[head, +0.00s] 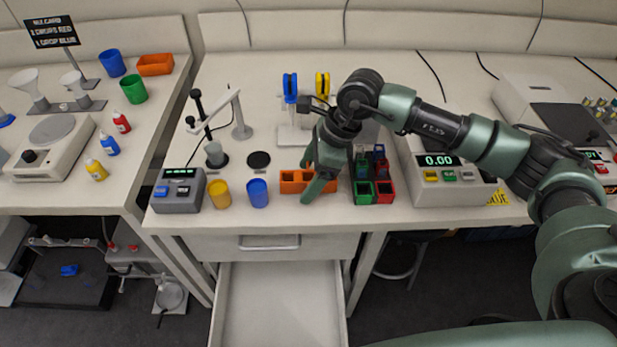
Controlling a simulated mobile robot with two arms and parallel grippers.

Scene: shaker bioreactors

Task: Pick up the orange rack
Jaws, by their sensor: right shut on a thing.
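The orange rack (291,182) is a small block with openings on the bench near its front edge, just right of the blue cup. My right gripper (313,188) reaches down over it from above, with its green fingers shut on the rack. The fingers hide part of the rack's middle and right side. I cannot tell whether the rack touches the bench or is slightly raised. My left gripper is not in view.
A blue cup (257,193) and yellow cup (219,194) stand left of the rack. Green (363,192) and red (384,191) racks stand close on the right, then a scale (447,175). An open drawer (278,305) juts out below.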

